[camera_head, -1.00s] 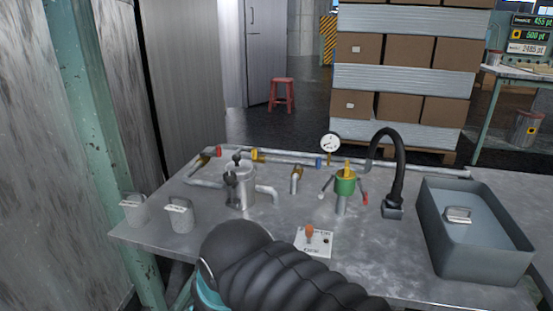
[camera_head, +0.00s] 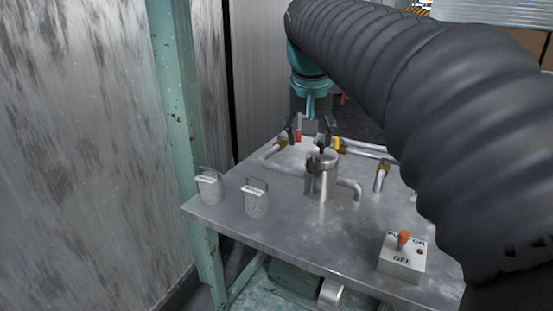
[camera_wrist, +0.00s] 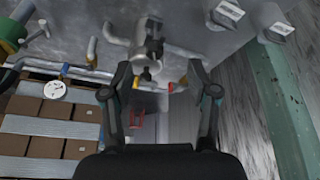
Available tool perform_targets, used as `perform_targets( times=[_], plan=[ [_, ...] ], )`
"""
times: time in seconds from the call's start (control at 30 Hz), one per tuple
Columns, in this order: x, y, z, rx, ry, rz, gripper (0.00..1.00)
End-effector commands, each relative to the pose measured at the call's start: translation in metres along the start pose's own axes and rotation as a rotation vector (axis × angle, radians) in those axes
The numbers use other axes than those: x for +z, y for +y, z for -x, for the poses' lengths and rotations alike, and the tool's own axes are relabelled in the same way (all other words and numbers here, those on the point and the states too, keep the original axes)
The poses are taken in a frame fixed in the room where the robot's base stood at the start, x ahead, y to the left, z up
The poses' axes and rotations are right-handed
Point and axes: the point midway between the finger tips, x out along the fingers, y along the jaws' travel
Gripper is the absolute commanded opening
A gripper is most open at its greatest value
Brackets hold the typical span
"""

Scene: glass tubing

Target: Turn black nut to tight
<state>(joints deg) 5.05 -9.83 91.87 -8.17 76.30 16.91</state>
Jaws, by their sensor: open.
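A metal vessel (camera_head: 326,185) stands on the metal table, with a black nut (camera_head: 322,150) at its top and another dark fitting on its left side. My gripper (camera_head: 310,132) points down just behind and above the vessel, its fingers apart and nothing held. In the wrist view my gripper (camera_wrist: 160,78) is open; the vessel (camera_wrist: 128,33) lies beyond the fingertips, and a dark nut (camera_wrist: 147,73) shows between them, nearer the left finger. I cannot tell how tight the nut is.
A switch box (camera_head: 402,258) with an orange lever is at the front right. Pipes (camera_head: 365,150) run behind the vessel. A green post (camera_head: 180,120) rises at the left.

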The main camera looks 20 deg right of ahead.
Motion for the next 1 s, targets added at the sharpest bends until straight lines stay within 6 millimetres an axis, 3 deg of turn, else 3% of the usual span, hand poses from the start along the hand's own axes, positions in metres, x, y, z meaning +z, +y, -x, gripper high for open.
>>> perform_targets(
  times=[0.1,0.2,0.47,1.0],
  plan=[
    [-0.029,0.002,-0.003,0.028,-0.007,-0.050,0.59],
    [-0.043,0.003,-0.003,0.043,-0.012,-0.081,0.59],
    [-0.053,0.005,-0.011,0.056,-0.016,-0.104,0.59],
    [-0.051,0.010,-0.105,0.055,-0.016,-0.102,0.59]
  ],
)
